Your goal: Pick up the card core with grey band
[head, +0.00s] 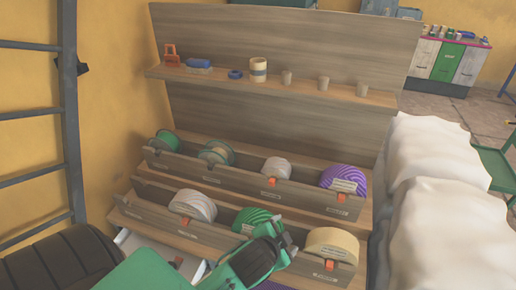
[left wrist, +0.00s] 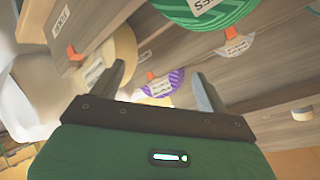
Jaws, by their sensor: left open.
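The card core with grey band (head: 258,70) is a cream upright cylinder with a grey stripe round its middle. It stands on the upper shelf in the head view, right of a small blue ring. My left gripper (head: 287,243) is in front of the lower bin row, well below and nearer than the core. In the left wrist view its two fingers (left wrist: 162,90) are apart with nothing held between them. I cannot make out the core in the left wrist view. My right gripper is in neither view.
The upper shelf (head: 355,95) also holds a blue ring (head: 235,75), a red-orange tool (head: 171,56) and several small brown cups. Below, bins hold a purple roll (head: 344,179), a green striped roll (head: 255,218) and a cream roll (head: 333,240). White sacks (head: 430,190) stand at right.

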